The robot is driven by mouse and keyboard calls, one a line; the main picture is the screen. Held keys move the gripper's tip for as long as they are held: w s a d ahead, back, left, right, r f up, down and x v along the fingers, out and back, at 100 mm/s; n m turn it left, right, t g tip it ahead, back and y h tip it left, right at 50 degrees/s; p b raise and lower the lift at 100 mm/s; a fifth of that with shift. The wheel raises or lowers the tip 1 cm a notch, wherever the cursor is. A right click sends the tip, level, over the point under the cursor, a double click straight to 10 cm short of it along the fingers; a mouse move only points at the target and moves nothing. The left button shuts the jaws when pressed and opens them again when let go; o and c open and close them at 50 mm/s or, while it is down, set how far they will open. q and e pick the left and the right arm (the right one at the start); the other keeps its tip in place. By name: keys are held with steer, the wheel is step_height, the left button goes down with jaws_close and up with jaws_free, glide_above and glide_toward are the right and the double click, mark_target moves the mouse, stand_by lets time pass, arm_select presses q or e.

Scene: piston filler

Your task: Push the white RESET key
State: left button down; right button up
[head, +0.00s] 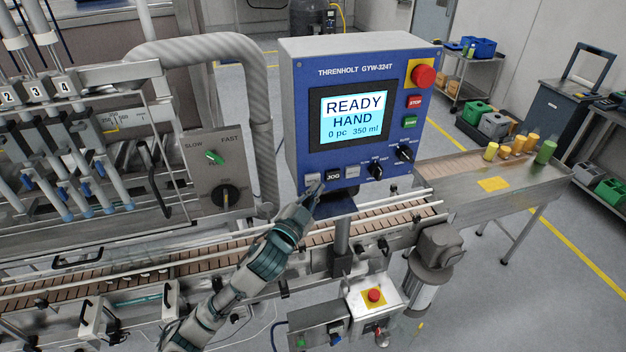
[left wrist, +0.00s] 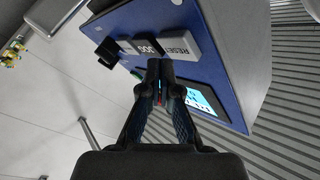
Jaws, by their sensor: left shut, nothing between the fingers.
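The white RESET key (head: 312,180) is the leftmost key in the row under the screen on the blue control box (head: 300,115). Its lettering reads clearly in the left wrist view (left wrist: 178,42), which is turned upside down. The black JOG key (head: 333,175) sits beside it, also seen in the left wrist view (left wrist: 147,47). My left gripper (head: 317,189) is shut and empty, its tips just at the lower edge of RESET in the head view. In the left wrist view its fingertips (left wrist: 160,66) are close to RESET and JOG; I cannot tell whether they touch. My right gripper is not in view.
The screen (head: 346,117) reads READY HAND, 0 pc, 350 ml. A grey key (head: 352,171) and black knobs (head: 375,172) are right of JOG. A red mushroom button (head: 423,76) sits upper right. The conveyor rails (head: 390,207) run below the box.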

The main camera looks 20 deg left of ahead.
arm_select(q)
steer(key=s+d, duration=0.1)
steer(key=s, duration=0.1)
steer(key=s+d+p, duration=0.1)
steer(key=s+d, duration=0.1)
steer(key=shift+s, duration=0.1)
stand_by(0.5)
stand_by(0.7)
